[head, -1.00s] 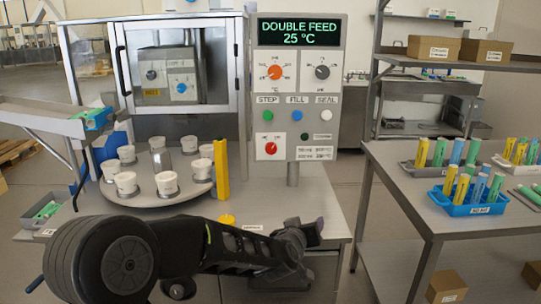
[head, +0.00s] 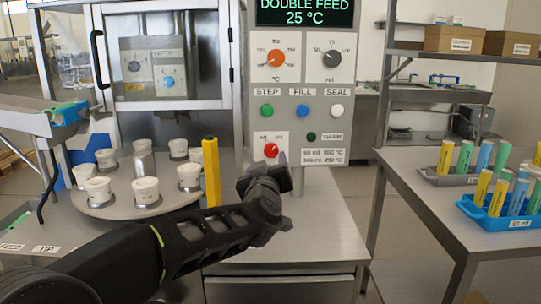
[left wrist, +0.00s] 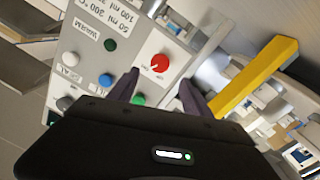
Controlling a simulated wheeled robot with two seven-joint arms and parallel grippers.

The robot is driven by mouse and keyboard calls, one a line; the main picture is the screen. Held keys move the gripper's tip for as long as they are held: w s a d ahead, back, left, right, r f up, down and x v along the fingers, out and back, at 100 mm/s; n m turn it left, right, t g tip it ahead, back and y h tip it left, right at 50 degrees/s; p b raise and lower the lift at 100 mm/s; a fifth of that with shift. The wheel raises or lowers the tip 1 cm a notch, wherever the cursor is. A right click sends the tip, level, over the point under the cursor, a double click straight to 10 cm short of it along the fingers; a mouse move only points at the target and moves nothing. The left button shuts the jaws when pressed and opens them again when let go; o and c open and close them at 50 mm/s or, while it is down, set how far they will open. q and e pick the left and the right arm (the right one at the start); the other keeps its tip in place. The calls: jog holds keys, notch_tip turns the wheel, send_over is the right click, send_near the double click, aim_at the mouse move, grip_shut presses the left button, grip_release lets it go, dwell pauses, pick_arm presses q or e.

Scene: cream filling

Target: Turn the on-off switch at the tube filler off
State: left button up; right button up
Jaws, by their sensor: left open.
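The on-off switch is a red round knob (head: 271,150) on a white square plate, low on the grey panel (head: 325,175) of the tube filler. My left gripper (head: 266,174) is just below and in front of the switch. In the left wrist view the red knob (left wrist: 160,62) shows beyond and between the two open fingers (left wrist: 158,82), with a gap still visible. The fingers hold nothing. The knob's pointer is too small to read surely in the head view. My right gripper is not in view.
A yellow post (head: 211,172) stands close left of my left gripper. A turntable (head: 120,211) with several white cups is further left. Green, blue and white buttons sit above the switch. A side table (head: 425,205) with tube racks is at right.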

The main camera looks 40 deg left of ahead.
aim_at(271, 152)
pick_arm(q)
jog(key=shift+x, duration=4)
grip_shut()
